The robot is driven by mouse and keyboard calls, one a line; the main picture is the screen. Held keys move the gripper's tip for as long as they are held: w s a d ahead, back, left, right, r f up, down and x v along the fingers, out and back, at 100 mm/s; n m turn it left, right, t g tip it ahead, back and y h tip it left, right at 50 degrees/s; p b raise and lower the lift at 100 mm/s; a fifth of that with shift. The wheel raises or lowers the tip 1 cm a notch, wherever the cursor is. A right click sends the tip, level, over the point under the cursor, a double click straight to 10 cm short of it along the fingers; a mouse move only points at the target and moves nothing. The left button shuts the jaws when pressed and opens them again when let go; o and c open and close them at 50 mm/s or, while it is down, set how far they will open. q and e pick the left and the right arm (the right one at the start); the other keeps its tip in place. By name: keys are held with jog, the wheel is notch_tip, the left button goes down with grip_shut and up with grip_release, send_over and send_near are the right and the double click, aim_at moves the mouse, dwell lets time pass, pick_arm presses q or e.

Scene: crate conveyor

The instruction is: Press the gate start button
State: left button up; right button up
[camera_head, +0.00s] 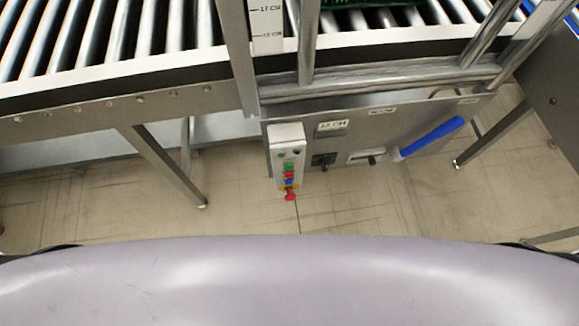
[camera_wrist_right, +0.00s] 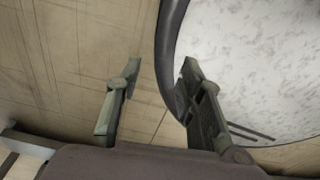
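A pale control box (camera_head: 287,150) hangs on the front of the grey machine panel below the conveyor. My left gripper is in neither view.
The panel also has a dark switch (camera_head: 323,160) and a blue-handled lever (camera_head: 432,138). The roller conveyor (camera_head: 120,70) runs above, with metal posts and legs (camera_head: 165,165). The floor (camera_head: 110,205) before the panel is clear.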

grip_shut()
jog(key=shift+s, duration=0.1)
dwell(1.3)
